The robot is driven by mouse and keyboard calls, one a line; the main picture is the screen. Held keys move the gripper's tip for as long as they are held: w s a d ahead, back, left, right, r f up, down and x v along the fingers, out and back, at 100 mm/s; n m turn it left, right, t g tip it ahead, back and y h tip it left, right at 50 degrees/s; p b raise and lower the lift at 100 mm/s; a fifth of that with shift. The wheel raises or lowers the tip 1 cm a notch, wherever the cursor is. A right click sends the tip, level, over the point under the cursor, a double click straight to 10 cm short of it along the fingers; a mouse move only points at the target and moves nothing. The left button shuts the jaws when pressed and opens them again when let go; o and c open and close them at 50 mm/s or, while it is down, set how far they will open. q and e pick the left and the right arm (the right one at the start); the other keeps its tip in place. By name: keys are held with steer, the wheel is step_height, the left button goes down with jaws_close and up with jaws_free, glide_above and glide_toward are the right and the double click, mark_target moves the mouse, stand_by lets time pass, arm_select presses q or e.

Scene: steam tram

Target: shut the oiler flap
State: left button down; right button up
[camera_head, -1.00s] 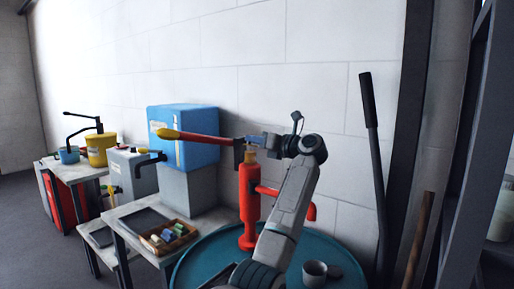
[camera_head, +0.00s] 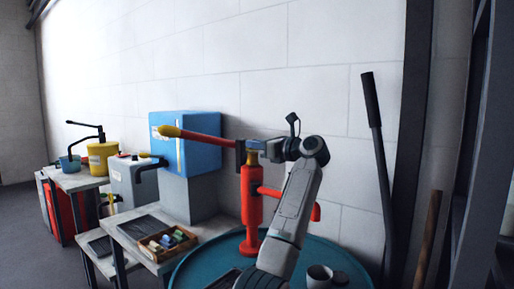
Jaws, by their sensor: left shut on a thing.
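A red upright cylinder (camera_head: 251,205) with a brass-coloured neck stands on a round teal table (camera_head: 190,272). A red lever (camera_head: 205,137) with a yellow end points left from near its top, in front of the blue box. My left gripper (camera_head: 247,150) is at the lever's right end, just above the neck, and is shut on the lever as far as I can tell; its fingers are small and dark here. I cannot make out a separate oiler flap. My right gripper is not in view.
A blue box (camera_head: 190,155) on a grey block stands behind left. A wooden tray (camera_head: 165,259) of small blocks is on a bench. A cup (camera_head: 319,276) stands right on the teal table. A tall black lever (camera_head: 380,170) and dark posts stand at right.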

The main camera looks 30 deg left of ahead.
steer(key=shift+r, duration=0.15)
arm_select(q)
steer(key=c, duration=1.4)
jaws_free()
steer(key=shift+o, duration=0.2)
